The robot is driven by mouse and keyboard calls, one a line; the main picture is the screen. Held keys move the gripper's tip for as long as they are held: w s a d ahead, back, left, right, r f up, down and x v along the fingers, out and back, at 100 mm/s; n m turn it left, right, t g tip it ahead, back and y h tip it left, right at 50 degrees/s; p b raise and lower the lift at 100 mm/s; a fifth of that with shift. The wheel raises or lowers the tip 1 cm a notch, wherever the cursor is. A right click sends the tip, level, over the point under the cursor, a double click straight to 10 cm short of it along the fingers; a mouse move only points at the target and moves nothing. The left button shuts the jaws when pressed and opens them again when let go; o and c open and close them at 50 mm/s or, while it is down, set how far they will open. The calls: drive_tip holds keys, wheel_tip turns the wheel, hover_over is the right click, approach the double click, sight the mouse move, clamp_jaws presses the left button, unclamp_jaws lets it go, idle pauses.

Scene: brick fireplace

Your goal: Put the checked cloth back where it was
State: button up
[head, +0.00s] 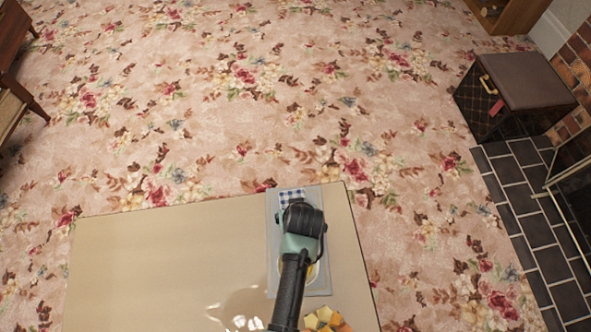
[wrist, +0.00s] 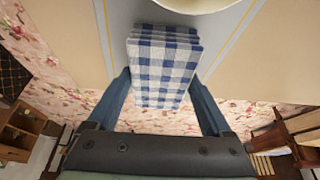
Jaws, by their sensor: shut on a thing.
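The checked cloth (wrist: 163,66) is blue and white and folded in layers. In the wrist view it sits between the two fingers of my gripper (wrist: 160,82), which is shut on it. In the head view the cloth (head: 291,195) shows at the far end of the grey mat (head: 332,203), just beyond my gripper (head: 298,212); my arm hides the fingertips. The mat, with yellow lines, also shows behind the cloth in the wrist view (wrist: 122,28). I cannot tell whether the cloth touches the mat.
A pale round dish (wrist: 196,4) is near the cloth; my arm mostly hides it in the head view. The beige table (head: 170,260) is bare on the left. Orange pieces (head: 325,321) lie at its near edge. A dark box-like stool (head: 515,85) stands on the floor.

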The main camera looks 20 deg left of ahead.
drive_tip(key=o, duration=1.1)
drive_tip(key=shift+f, duration=0.15)
